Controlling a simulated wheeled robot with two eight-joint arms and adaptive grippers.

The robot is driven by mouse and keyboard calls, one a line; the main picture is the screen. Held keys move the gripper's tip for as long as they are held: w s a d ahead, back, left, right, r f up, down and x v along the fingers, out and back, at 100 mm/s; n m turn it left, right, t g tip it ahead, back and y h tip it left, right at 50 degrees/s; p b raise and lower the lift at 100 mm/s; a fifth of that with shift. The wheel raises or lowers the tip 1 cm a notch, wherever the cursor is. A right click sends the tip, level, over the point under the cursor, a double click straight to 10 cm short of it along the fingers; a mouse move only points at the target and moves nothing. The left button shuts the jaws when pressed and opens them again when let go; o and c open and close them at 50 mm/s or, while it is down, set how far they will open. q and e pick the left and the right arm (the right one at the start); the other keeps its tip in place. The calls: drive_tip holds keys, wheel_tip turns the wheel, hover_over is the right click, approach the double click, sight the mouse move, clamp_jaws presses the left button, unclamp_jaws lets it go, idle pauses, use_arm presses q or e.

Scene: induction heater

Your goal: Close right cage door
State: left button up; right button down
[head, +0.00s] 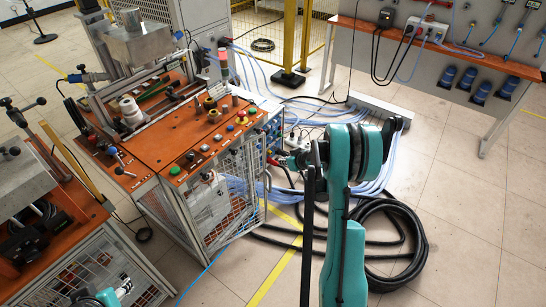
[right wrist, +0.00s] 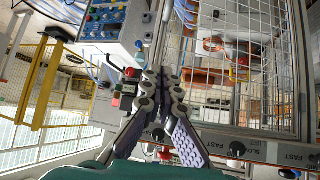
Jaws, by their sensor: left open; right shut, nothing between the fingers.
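The right cage door is a wire mesh panel in a grey frame (head: 242,190) on the front of the middle workstation. A mesh panel also fills the upper right of the right wrist view (right wrist: 228,50), with orange parts behind it. I cannot tell exactly how far the door stands open. My right gripper (head: 283,161) is beside the workstation's right front corner, right of the mesh; in the right wrist view its fingers (right wrist: 152,78) are together and empty, left of the mesh frame. My left gripper (head: 112,295) is open, low at the left by another mesh cage, partly cut off.
The orange worktop (head: 160,150) carries buttons and fixtures. A blue socket panel (head: 272,132) with hoses and a red connector is close to my right gripper. Black cables (head: 395,270) coil on the floor.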

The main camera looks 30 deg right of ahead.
drive_tip(key=b+x, duration=0.1)
drive_tip(key=x, duration=0.3)
drive_tip(key=r+b+x, duration=0.1)
drive_tip(key=b+x, duration=0.1)
drive_tip(key=x, duration=0.2)
drive_tip(key=w+b+x, duration=0.1)
drive_tip(key=x, duration=0.2)
drive_tip(key=shift+w+a+f, duration=0.1)
drive_tip(key=shift+w, duration=0.25)
drive_tip(key=shift+w+b, duration=0.4)
drive_tip(key=shift+w, duration=0.2)
drive_tip(key=w+n+y, duration=0.1)
drive_tip(key=w, duration=0.9)
drive_tip(key=shift+w+a+n, duration=0.2)
drive_tip(key=shift+a+n, duration=0.1)
drive_tip(key=shift+a, duration=0.2)
drive_tip(key=shift+s, duration=0.1)
